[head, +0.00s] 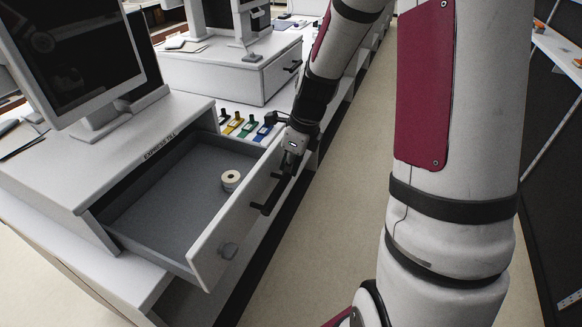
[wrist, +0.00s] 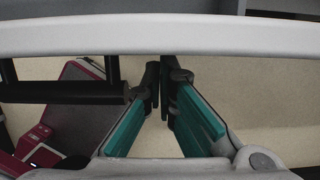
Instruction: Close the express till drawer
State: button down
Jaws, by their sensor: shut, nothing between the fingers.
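The express till (head: 165,140), a white cabinet with its name on the top edge, has its grey-lined drawer (head: 150,205) pulled well out. My gripper (head: 290,168) is at the outer side of the panel, close to the far end of the handle. In the wrist view the shut, empty fingers (wrist: 161,90) point at the panel's pale edge (wrist: 160,38), with the handle (wrist: 65,92) beside them on the left. Whether they touch the panel is unclear.
A pale roll (head: 231,180) lies inside the drawer. A monitor (head: 75,50) stands on the till. Several coloured items (head: 245,125) lie on the counter behind the drawer. Another till (head: 235,70) stands beyond. The aisle floor (head: 355,150) is clear.

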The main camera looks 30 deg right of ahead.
jog(key=w+a, duration=0.4)
jog(key=w, duration=0.2)
jog(key=w+a, duration=0.5)
jog(key=w, duration=0.2)
jog(key=w+a+b, duration=0.1)
jog(key=w+a, duration=0.4)
jog(key=w, duration=0.1)
jog(key=shift+w+a, duration=0.1)
jog(key=shift+w, duration=0.15)
